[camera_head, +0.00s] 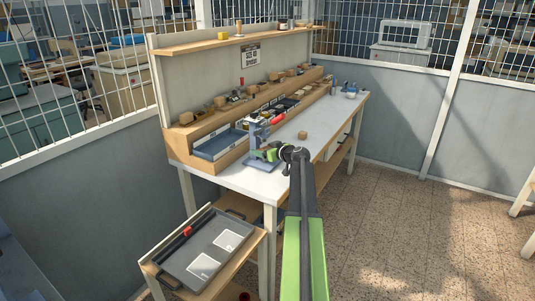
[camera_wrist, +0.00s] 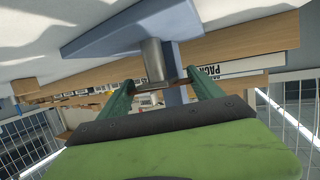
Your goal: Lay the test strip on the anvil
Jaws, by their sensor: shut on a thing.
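The blue hand press (camera_head: 254,137) stands on the near end of the white bench top. In the wrist view its blue base (camera_wrist: 200,22) fills the upper part, and the grey metal anvil (camera_wrist: 155,58) sticks out from it. My gripper (camera_wrist: 163,80) has its two green fingers on either side of a thin, edge-on piece that looks like the test strip (camera_wrist: 160,86), close by the anvil's end. Whether strip and anvil touch I cannot tell. In the head view my gripper (camera_head: 270,153) is at the press; the strip is too small to make out there.
A wooden block (camera_head: 302,135) lies on the bench behind the press. A blue tray (camera_head: 217,146) and a stepped wooden rack with several stamps line the bench back. A low cart with a dark tray (camera_head: 188,262) holding two white cards stands at front left.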

